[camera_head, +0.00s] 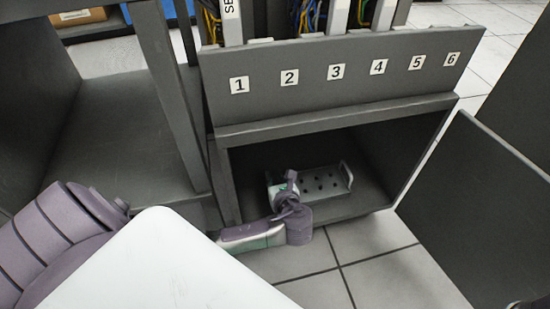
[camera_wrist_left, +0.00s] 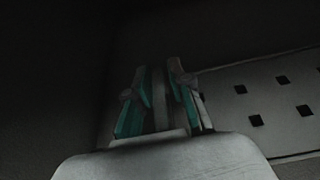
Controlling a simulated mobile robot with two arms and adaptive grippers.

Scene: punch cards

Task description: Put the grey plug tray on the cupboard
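The grey plug tray (camera_head: 322,182), a flat plate with rows of dark holes and a raised handle at each end, lies on the floor of the open cupboard (camera_head: 340,119). Its holed plate also shows at the right in the dark left wrist view (camera_wrist_left: 237,101). My left gripper (camera_head: 288,184) reaches into the cupboard at the tray's left end. In the left wrist view its fingers (camera_wrist_left: 160,85) stand close together with a narrow grey bar between them. Whether they grip the tray's left handle is unclear. My right gripper is not in view.
A sloped panel with number labels 1 to 6 (camera_head: 335,72) stands on top of the cupboard, with cables behind it. The cupboard door (camera_head: 480,200) stands open at the right. A dark frame post (camera_head: 168,90) stands left of the cupboard. Tiled floor (camera_head: 375,270) is clear in front.

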